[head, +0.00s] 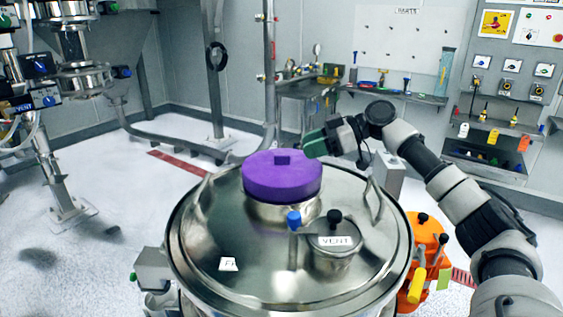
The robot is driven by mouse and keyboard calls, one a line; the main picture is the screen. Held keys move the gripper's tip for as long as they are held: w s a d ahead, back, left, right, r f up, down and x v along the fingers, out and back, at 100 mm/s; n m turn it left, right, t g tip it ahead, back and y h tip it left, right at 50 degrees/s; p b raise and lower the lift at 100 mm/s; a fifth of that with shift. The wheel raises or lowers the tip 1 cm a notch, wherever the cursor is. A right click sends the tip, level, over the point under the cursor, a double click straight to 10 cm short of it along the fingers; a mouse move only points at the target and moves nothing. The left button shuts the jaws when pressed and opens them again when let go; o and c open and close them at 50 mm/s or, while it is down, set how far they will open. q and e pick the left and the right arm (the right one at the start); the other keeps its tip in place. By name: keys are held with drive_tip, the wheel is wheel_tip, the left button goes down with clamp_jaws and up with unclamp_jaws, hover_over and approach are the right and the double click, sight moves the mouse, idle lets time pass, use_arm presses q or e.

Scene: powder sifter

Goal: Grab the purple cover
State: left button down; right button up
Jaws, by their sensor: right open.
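The purple cover (283,178) is a thick round disc with a small raised block on its top. It sits on a short metal neck on the domed steel lid (240,232) of the sifter vessel. My right gripper (316,146) is at the cover's far right edge, its greenish fingers pointing left. It is open and appears empty. I cannot tell whether a finger touches the cover. My left gripper is not in view.
A blue knob (294,219) and a capped port labelled VENT (334,244) stand on the lid in front of the cover. A lid handle (373,199) rises at the right. An orange unit (427,250) is beside the vessel. A workbench (305,90) stands behind.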

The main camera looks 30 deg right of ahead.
sight(289, 155)
drive_tip(key=shift+w+a+f, duration=0.2)
drive_tip(key=shift+w, duration=0.1)
drive_tip(key=p+x, duration=0.1)
drive_tip(key=x, duration=0.1)
drive_tip(key=p+x, duration=0.2)
drive_tip(key=x, duration=0.1)
drive_tip(key=shift+w+d, duration=0.15)
drive_tip(key=shift+w, duration=0.15)
drive_tip(key=shift+w+f, duration=0.1)
drive_tip(key=shift+f, duration=0.15)
drive_tip(key=c, duration=0.4)
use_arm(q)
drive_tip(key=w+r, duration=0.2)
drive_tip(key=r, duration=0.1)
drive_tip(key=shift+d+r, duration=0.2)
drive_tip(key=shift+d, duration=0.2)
use_arm(e)
clamp_jaws()
